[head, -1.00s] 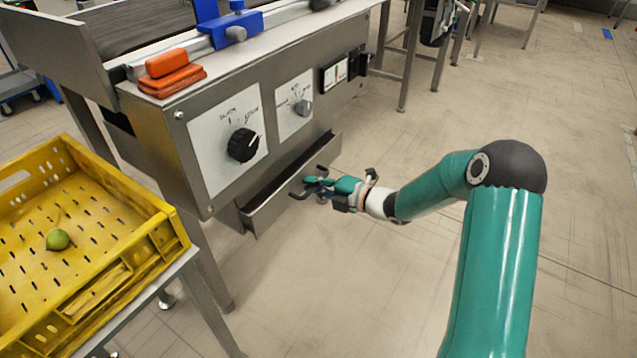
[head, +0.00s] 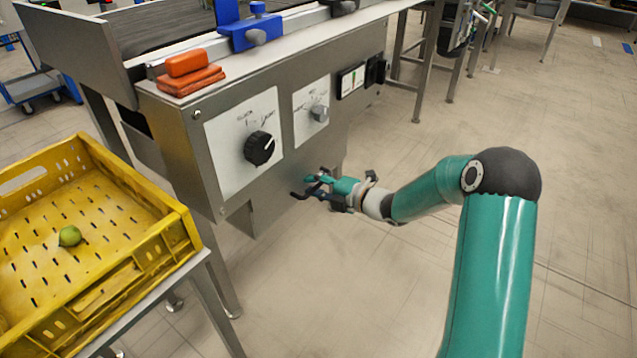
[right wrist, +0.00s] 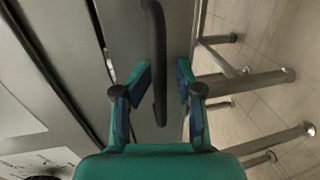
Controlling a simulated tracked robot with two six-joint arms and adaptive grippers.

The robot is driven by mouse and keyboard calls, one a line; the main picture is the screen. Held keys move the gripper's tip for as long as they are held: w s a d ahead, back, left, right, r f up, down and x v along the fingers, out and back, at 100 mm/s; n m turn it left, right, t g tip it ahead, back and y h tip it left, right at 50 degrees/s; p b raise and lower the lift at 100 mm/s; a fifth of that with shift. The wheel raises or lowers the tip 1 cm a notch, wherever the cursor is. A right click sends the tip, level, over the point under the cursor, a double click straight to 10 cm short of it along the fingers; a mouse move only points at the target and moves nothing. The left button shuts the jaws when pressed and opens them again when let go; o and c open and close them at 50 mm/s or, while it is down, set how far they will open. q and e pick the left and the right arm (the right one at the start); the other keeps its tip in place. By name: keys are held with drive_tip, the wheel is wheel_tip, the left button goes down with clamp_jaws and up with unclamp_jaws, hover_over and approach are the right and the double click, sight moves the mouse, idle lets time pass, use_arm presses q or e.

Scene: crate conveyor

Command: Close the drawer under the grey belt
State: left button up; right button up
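The drawer front (head: 273,210) is low on the steel cabinet below the grey belt (head: 165,28). It looks flush or nearly flush with the cabinet, and no open interior shows. In the right wrist view, a thin dark gap runs beside the drawer front (right wrist: 123,30). The dark bar handle (head: 299,195) sticks out from it. My right gripper (head: 317,183) is at the handle. In the right wrist view its fingers (right wrist: 159,84) are apart, with the handle (right wrist: 158,40) between them and space on both sides. My left gripper is not in view.
A yellow crate (head: 150,248) with a green fruit (head: 70,236) stands on a stand at left. The cabinet carries a black knob (head: 259,148) and a smaller grey knob (head: 320,113). Orange blocks (head: 190,75) lie on its top edge.

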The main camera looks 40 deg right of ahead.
drive_tip(key=shift+s, duration=0.1)
drive_tip(key=shift+s+d+r, duration=0.15)
drive_tip(key=shift+s+d, duration=0.1)
drive_tip(key=shift+s, duration=0.25)
drive_tip(key=v, duration=1)
drive_tip(key=shift+s, duration=0.4)
drive_tip(key=a+f+m+g+h, duration=0.1)
drive_tip(key=a+f+m+g, duration=0.5)
drive_tip(key=a+f+m, duration=1.2)
drive_tip(key=s+a+f+m+g, duration=0.35)
drive_tip(key=s+a+f, duration=0.25)
drive_tip(key=s, duration=0.4)
drive_tip(key=s+a+f+m+g, duration=0.2)
drive_tip(key=s+a+f+g, duration=0.35)
drive_tip(key=s, duration=0.35)
wheel_tip(320, 180, up, 38)
drive_tip(key=p, duration=3.8)
drive_tip(key=shift+w+t+p, duration=0.35)
drive_tip(key=shift+t+p, duration=0.05)
